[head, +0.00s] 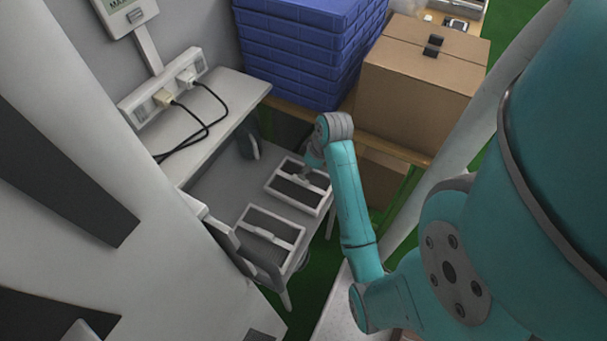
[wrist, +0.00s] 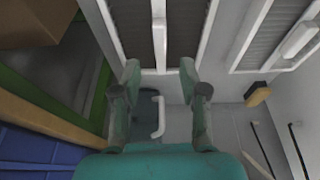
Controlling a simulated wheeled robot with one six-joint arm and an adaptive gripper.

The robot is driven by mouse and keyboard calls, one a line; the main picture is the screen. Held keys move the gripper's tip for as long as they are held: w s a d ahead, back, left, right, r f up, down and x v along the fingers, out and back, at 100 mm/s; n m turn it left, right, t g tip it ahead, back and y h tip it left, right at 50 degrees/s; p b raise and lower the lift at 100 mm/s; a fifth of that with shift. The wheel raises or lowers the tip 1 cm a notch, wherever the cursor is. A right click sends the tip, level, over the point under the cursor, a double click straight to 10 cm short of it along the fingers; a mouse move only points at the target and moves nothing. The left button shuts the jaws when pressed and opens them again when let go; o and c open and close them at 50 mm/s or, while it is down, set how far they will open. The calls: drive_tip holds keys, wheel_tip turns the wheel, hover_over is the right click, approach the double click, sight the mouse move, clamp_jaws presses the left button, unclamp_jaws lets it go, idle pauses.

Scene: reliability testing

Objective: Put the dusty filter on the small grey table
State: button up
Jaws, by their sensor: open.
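Two white-framed filters with dark mesh and a white centre bar lie side by side on a grey surface (head: 222,188). One filter (head: 270,187) is farther back, close to my gripper (head: 309,170); the other filter (head: 268,238) lies nearer. In the wrist view, my gripper (wrist: 160,78) is open and empty, its fingertips at the end of one filter (wrist: 112,32), either side of its centre bar line. The other filter (wrist: 238,60) is at the upper right. I cannot tell which is dusty, nor whether the grey surface is the small grey table.
Stacked blue crates (head: 295,45) and a cardboard box (head: 415,85) stand behind on a wooden-edged surface. A pale shelf (head: 228,92) with a power strip (head: 165,88) and black cables is at the left. Green floor (head: 312,265) shows to the right of the filters.

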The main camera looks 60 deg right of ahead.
drive_tip(key=v, duration=0.5)
drive_tip(key=a+f+t, duration=0.1)
drive_tip(key=a+f, duration=0.1)
drive_tip(key=a, duration=0.4)
drive_tip(key=s+a+f+t+h, duration=0.1)
drive_tip(key=a+f+t, duration=0.1)
drive_tip(key=a, duration=0.4)
drive_tip(key=s+a+f+t+h, duration=0.1)
drive_tip(key=a+f, duration=0.2)
drive_tip(key=a, duration=0.4)
drive_tip(key=shift+s+a+f+m+t, duration=0.1)
drive_tip(key=shift+s+f+m+t, duration=0.1)
drive_tip(key=shift+m+t, duration=0.15)
drive_tip(key=s+a+r+n+t+y, duration=0.1)
drive_tip(key=s+a+r+t+y, duration=0.1)
drive_tip(key=s+a+r+t, duration=0.5)
drive_tip(key=s+a+r, duration=0.4)
drive_tip(key=s+r, duration=0.3)
drive_tip(key=r, duration=0.1)
drive_tip(key=shift+s+a+r, duration=0.2)
drive_tip(key=shift+s+r, duration=0.1)
drive_tip(key=shift+s, duration=0.1)
